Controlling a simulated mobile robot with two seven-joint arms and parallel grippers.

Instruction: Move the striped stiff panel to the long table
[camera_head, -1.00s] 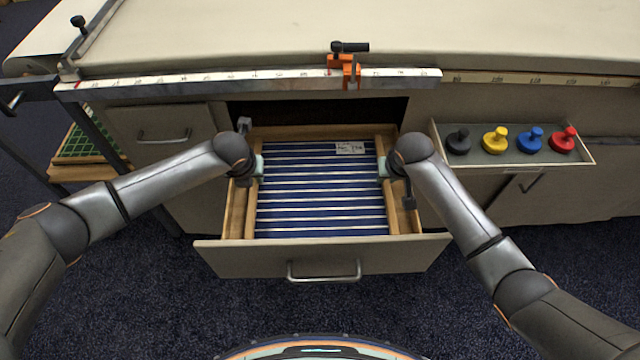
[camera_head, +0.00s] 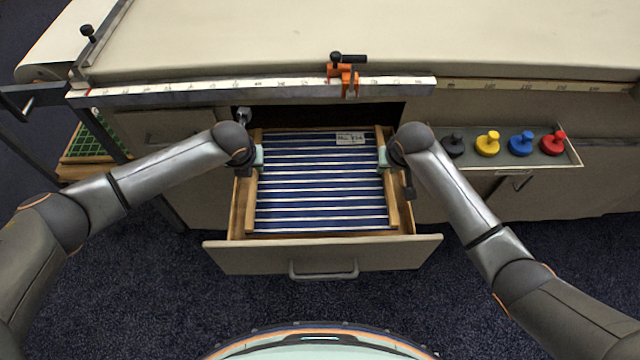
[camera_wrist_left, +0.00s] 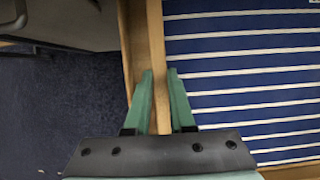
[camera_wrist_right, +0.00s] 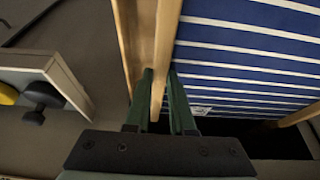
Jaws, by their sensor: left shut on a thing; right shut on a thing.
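The striped stiff panel (camera_head: 322,190) is blue with white stripes, a wooden frame along its sides and a small white label near its far edge. It lies level over the open drawer (camera_head: 300,258). My left gripper (camera_head: 258,158) is shut on the panel's left wooden rail, which also shows in the left wrist view (camera_wrist_left: 156,50). My right gripper (camera_head: 384,157) is shut on the right rail, seen between green fingers in the right wrist view (camera_wrist_right: 166,40). The long table (camera_head: 300,35) with its pale cloth top stands behind and above the drawer.
A ruler rail (camera_head: 220,92) with an orange clamp (camera_head: 345,75) runs along the table's front edge. A tray (camera_head: 573,155) with black, yellow, blue and red knobbed pieces is at the right. A green gridded item (camera_head: 88,142) is at the left. The tabletop is largely clear.

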